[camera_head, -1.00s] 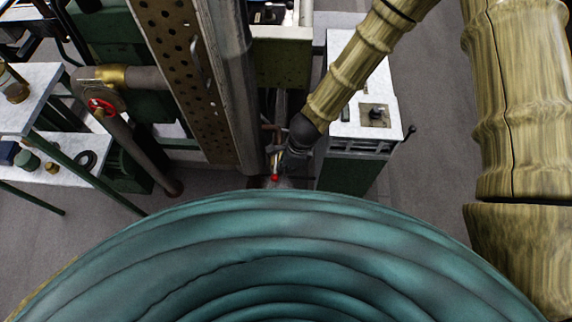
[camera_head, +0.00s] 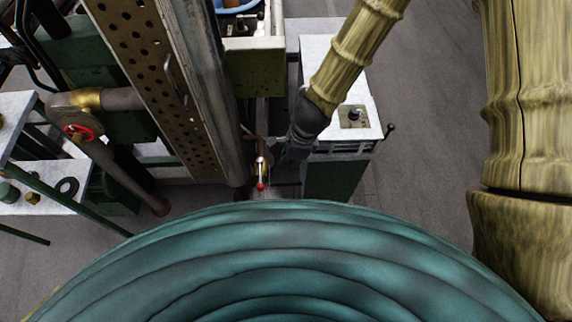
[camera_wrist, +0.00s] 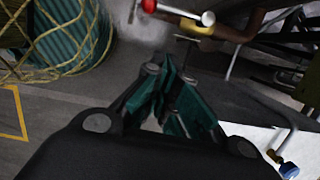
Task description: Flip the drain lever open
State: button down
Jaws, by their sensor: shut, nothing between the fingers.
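The drain lever (camera_head: 261,167) is a short pale metal bar with a red knob at its near end, low beside the basin's metal post in the head view. In the wrist view the lever (camera_wrist: 180,12) lies across the top edge, red end to the left, beside a brass valve body (camera_wrist: 197,28) on a copper-brown pipe. My gripper (camera_head: 285,153) is just right of the lever in the head view, partly hidden by my wrist. In the wrist view my gripper (camera_wrist: 170,78) is shut and empty, its green-padded fingers below the lever and apparently apart from it.
A green cabinet with a white top (camera_head: 340,115) stands close on the right. A tall perforated metal panel (camera_head: 150,75) rises on the left. A red handwheel (camera_head: 77,133) is further left. A rope-wrapped green drum (camera_wrist: 65,35) shows in the wrist view.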

jog(key=shift+v, duration=1.1)
jog(key=s+d+f+n+h, duration=0.1)
jog(key=s+d+f+n, duration=0.6)
jog(key=s+d+n, duration=0.2)
jog(key=s+d+f+n+h, duration=0.1)
jog(key=s+d+f+n, duration=0.7)
jog(key=s+d, duration=0.3)
jog(key=shift+d+n+h, duration=0.3)
jog(key=shift+d+n, duration=0.1)
jog(key=shift+d, duration=0.15)
jog(key=shift+f, duration=0.1)
